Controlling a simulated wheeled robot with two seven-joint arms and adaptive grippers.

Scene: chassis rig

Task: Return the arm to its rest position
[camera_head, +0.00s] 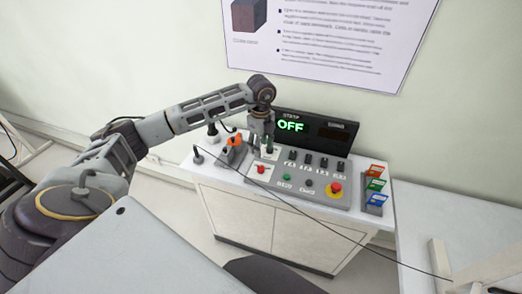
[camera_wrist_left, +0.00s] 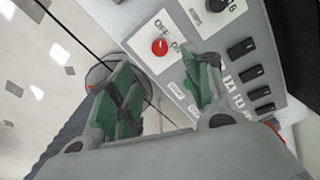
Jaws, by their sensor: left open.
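My left arm (camera_head: 208,108) reaches in from the left and stretches out over the control panel. My left gripper (camera_head: 267,146) points down above the left part of the panel. In the left wrist view its green-padded fingers (camera_wrist_left: 160,92) are spread apart with nothing between them. The red switch (camera_wrist_left: 159,47) with an OFF label lies just beyond the fingertips, apart from them. It also shows in the head view (camera_head: 261,169). My right gripper does not show.
The control panel (camera_head: 310,188) holds several black switches, green buttons and a red emergency knob (camera_head: 335,187). A display (camera_head: 300,127) behind it reads OFF. Orange-topped hardware (camera_head: 235,140) stands left; a coloured rack (camera_head: 374,190) stands right. A thin cable (camera_head: 330,244) crosses the front.

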